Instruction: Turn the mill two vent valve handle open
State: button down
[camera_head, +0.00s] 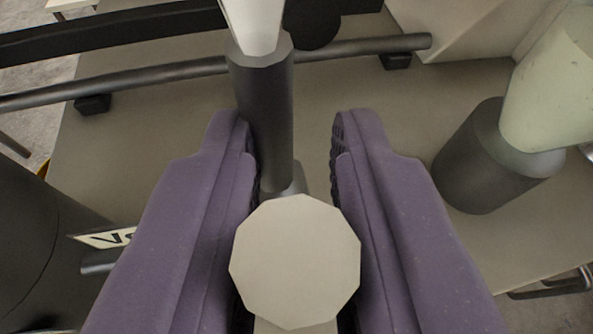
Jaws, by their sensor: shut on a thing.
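My gripper (291,135) shows as two purple fingers that reach up from the bottom of the view. They are shut on a pale beige, many-sided knob, which I take to be the vent valve handle (295,262). The knob fills the gap between the fingers, and a short beige piece shows below it. The rest of the handle and the valve body are hidden. The fingertips are farther apart than a dark grey post (266,115) behind them; the left fingertip overlaps it in the picture, and I cannot tell whether they touch.
A grey rail (345,47) crosses the top on black feet. A large dark cylinder (25,225) with a partly hidden white label (105,238) stands at left. A dark cylinder under a pale body (555,95) stands at right. Bare grey-beige surface (150,130) lies between.

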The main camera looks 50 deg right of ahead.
jog(key=c, duration=1.1)
grip_release()
jog(key=p+v, duration=0.1)
jog(key=v, duration=0.6)
jog(key=shift+s+a+r+p, duration=0.15)
jog(key=shift+s+a+p, duration=0.1)
jog(key=shift+p, duration=0.15)
